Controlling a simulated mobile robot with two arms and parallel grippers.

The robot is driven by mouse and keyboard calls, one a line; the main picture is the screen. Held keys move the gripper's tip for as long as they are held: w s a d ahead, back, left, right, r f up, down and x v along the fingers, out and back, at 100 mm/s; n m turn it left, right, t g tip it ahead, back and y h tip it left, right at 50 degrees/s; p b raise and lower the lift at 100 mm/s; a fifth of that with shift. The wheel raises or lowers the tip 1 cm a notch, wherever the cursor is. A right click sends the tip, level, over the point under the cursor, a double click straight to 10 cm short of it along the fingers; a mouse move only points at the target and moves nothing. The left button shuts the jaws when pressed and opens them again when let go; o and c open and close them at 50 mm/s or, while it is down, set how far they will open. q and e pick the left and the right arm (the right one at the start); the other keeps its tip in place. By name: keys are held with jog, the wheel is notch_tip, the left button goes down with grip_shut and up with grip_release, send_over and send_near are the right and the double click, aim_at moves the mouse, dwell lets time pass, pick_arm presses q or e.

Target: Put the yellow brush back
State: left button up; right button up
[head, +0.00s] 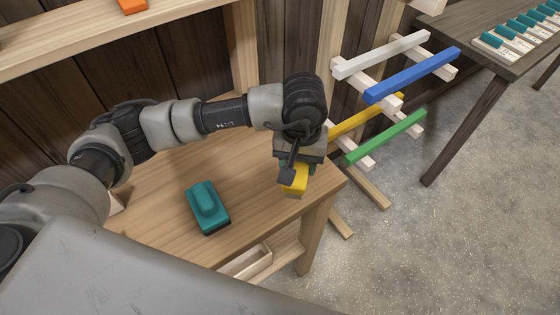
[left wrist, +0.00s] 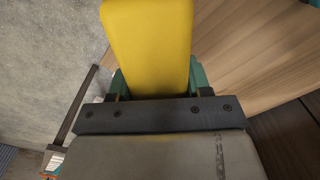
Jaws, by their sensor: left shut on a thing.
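The yellow brush (head: 295,181) is in my left gripper (head: 291,170), just above the right end of the wooden bench (head: 165,225). In the left wrist view, the yellow brush (left wrist: 150,45) fills the gap between the teal finger pads of the shut left gripper (left wrist: 158,84). The gripper hides part of the brush, and I cannot tell if its lower side touches the bench. A teal brush (head: 207,207) lies on the bench to the left of the gripper. My right gripper is not in view.
A rack with white, blue, yellow and green bars (head: 385,138) stands right of the bench. A dark table (head: 510,65) with several teal-and-white items is at the upper right. A wooden shelf (head: 120,38) runs above the bench. An open box (head: 245,262) sits under its front edge.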

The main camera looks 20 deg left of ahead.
pick_arm(q)
jog(key=a+f, duration=0.1)
jog(key=w+a+f, duration=0.1)
jog(key=a, duration=0.1)
jog(key=w+a+f+p, duration=0.1)
jog(key=shift+w+a, duration=0.15)
jog(key=shift+w, duration=0.05)
jog(key=shift+w+a+f, duration=0.1)
jog(key=shift+a+f, duration=0.15)
jog(key=shift+f, duration=0.05)
notch_tip(320, 180, down, 3)
jog(key=shift+f+p, duration=0.1)
jog(key=shift+p, duration=0.7)
jog(key=shift+f, duration=0.3)
jog(key=shift+f+b, duration=0.2)
jog(key=shift+b, duration=0.1)
jog(key=o, duration=0.9)
jog(key=shift+r, duration=0.1)
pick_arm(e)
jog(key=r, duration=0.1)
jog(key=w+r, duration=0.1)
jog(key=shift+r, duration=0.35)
